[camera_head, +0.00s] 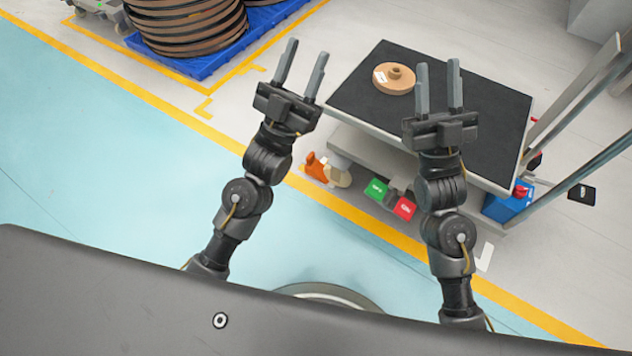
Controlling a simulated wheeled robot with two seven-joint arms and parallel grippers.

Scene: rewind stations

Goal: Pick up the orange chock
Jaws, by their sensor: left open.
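A small orange chock (316,168) sits low by the front left corner of a cart with a black top (470,100). It is beside a cream caster wheel (338,175), and I cannot tell whether they touch. My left gripper (306,50) is open and empty, above and left of the chock in the picture, near the cart's left corner. My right gripper (437,65) is open, its fingers apart over the cart's black top with nothing between them.
A tan spool (395,78) lies on the cart top. Green (376,188) and red (404,207) pedals and a blue box (508,204) are at the cart's lower side. Stacked brown rings stand on a blue pallet (205,62). The blue-green floor at left is clear.

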